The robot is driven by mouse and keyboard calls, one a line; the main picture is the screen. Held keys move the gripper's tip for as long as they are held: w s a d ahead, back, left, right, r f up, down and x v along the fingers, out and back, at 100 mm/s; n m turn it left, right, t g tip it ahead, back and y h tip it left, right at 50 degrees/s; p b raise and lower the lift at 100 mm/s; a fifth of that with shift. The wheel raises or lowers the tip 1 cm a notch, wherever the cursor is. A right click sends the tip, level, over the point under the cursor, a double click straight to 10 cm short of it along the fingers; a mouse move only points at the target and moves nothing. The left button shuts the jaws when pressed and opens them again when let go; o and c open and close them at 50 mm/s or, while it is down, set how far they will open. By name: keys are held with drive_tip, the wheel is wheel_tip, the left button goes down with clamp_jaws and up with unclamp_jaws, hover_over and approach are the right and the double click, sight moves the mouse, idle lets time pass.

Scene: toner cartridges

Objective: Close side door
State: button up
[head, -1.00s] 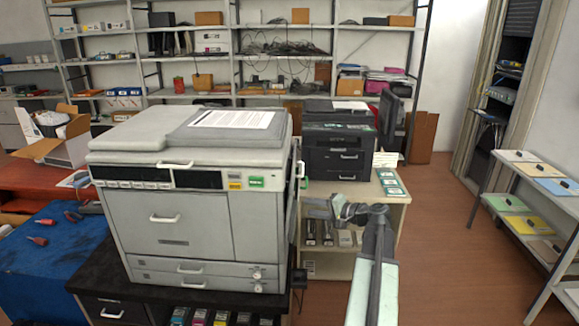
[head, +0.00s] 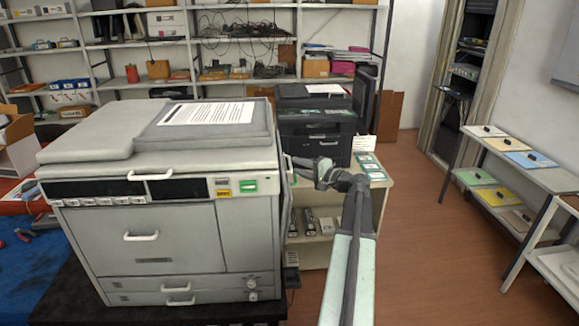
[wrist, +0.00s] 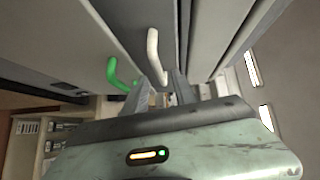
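The large grey copier (head: 165,235) stands at the left of the head view, with a stack of printed paper on its lid. Its side door is on the right flank, seen nearly edge-on there, with a handle at its upper edge. In the wrist view a white handle (wrist: 153,50) sticks out from a grey panel (wrist: 145,15), and a green handle (wrist: 118,75) is left of it. Dark gaps run along the panel's right. My gripper (wrist: 158,85) is open, its fingers apart with the white handle's end between them in the picture; contact cannot be told. My gripper (head: 300,165) is beside the copier's right flank.
A dark printer (head: 318,125) stands on a low cabinet (head: 375,190) behind my arm. A shelf rack (head: 520,160) with coloured folders is at the right. Brown floor (head: 430,240) between them is clear. Storage shelves line the back wall.

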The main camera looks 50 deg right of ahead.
drive_tip(key=w, duration=0.3)
drive_tip(key=shift+a+f, duration=0.1)
drive_tip(key=shift+a, duration=0.05)
drive_tip(key=shift+c, duration=0.3)
clamp_jaws()
idle(0.4)
drive_tip(key=shift+s, duration=0.1)
idle(0.5)
